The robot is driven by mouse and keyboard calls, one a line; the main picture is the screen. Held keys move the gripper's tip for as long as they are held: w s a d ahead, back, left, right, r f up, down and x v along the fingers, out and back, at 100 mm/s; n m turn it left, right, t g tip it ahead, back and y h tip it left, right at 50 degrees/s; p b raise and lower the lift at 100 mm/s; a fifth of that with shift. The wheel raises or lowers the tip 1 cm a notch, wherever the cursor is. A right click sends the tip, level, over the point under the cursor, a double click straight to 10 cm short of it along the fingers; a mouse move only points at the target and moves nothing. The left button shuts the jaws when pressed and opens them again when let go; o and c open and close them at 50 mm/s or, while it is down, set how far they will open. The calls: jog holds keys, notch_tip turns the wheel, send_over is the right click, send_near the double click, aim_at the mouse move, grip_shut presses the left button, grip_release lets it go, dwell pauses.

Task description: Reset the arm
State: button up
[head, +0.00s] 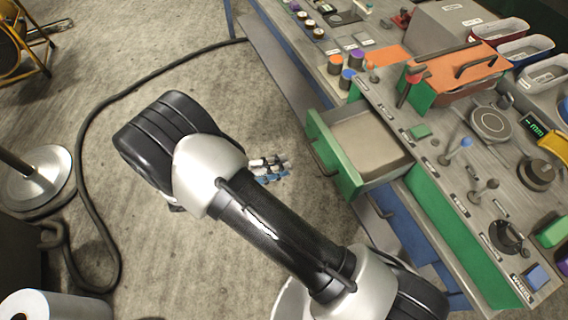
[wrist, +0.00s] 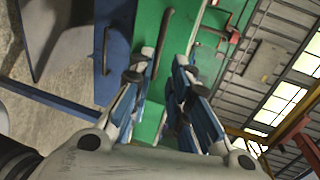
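My arm reaches from the lower right toward the upper left in the head view, over the concrete floor beside the workbench. My gripper (head: 270,169) shows there only as blue and grey fingers poking out past the arm, left of an open green drawer (head: 345,177). In the wrist view the two fingers (wrist: 164,58) stand apart with nothing between them. A green panel with a dark handle lies behind the fingertips in that view. I cannot tell how far the fingertips are from it.
The drawer juts out from the workbench (head: 436,150) and looks empty. The bench top holds levers, knobs, an orange-lidded box (head: 458,78) and bins. A dark cable (head: 82,150) curves over the floor. A round metal base (head: 38,178) stands at left.

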dwell(0.4)
jog(key=s+d+r+m+g+y, duration=0.3)
jog(key=d+r+m, duration=0.2)
jog(key=r+m, duration=0.35)
jog(key=s+d+r+m+g+y, duration=0.25)
jog(key=d+r+m+g, duration=0.2)
jog(key=r+m, duration=0.4)
jog(key=s+d+r+m+t+y, duration=0.1)
jog(key=s+r+m+t+y, duration=0.2)
jog(key=m, duration=0.8)
jog(key=s+d+r+m+t+y, duration=0.2)
jog(key=s+r+m+t+y, duration=0.2)
jog(key=m, duration=0.8)
jog(key=s+r+y, duration=0.1)
jog(key=s+y, duration=0.1)
jog(key=s, duration=0.1)
jog(key=shift+s+d, duration=0.15)
jog(key=shift+s, duration=0.2)
jog(key=shift+r, duration=0.1)
